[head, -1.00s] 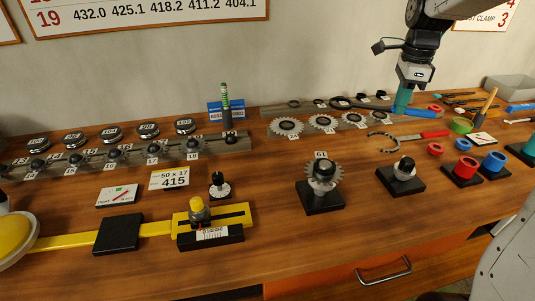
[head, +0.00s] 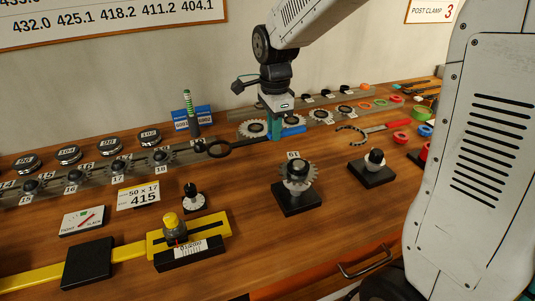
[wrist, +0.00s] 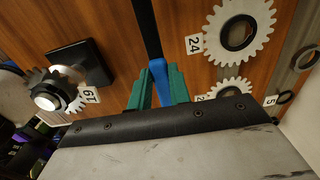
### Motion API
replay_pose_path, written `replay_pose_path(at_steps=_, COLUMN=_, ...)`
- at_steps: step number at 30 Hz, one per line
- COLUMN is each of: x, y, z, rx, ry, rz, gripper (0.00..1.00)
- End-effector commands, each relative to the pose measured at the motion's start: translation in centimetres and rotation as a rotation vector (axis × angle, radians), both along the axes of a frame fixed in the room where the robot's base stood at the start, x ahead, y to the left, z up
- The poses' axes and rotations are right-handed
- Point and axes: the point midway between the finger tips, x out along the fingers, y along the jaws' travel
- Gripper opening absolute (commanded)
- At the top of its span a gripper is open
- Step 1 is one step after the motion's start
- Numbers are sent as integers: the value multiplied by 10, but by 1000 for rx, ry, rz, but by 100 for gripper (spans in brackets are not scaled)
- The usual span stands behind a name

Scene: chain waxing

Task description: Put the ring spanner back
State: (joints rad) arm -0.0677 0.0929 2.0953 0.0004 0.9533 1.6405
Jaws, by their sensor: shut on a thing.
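The ring spanner has a black ring end (head: 220,148) and a blue handle (head: 293,131). My gripper (head: 269,134), with teal fingers, points down and is shut on the handle. In the head view the ring points left, in front of the end of the left sprocket rail, and the blue handle end sticks out to the right of the fingers. In the wrist view the blue handle (wrist: 158,75) is between the teal fingers (wrist: 160,92), and the black shaft runs out of the top edge, so the ring is hidden there. The spanner's height above the bench is unclear.
Toothed gears on the back rail (head: 320,115) stand right of my gripper. A gear on a black post stand (head: 296,185) is in front. A green-and-black post (head: 190,115) stands behind left. A red-handled tool (head: 385,127) lies right. Bare wood (head: 235,190) lies in front.

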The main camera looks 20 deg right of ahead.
Motion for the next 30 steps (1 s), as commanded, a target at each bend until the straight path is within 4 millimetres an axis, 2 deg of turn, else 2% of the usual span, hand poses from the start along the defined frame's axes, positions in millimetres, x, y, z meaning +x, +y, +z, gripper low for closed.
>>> replay_pose_path(at_steps=3, x=0, y=0, z=-21, rx=0, ry=2, rz=-1, gripper=0)
replay_pose_path(at_steps=10, x=0, y=-1, z=-40, rx=0, ry=1, rz=-2, gripper=0)
replay_pose_path(at_steps=16, x=0, y=-1, z=-67, rx=0, ry=3, rz=-2, gripper=0)
replay_pose_path(at_steps=27, x=0, y=-1, z=-72, rx=0, ry=0, rz=-2, gripper=0)
replay_pose_path(at_steps=28, x=0, y=-1, z=-72, rx=0, ry=-1, rz=-2, gripper=25)
replay_pose_path(at_steps=30, x=0, y=-1, z=-71, rx=0, ry=-1, rz=-2, gripper=41)
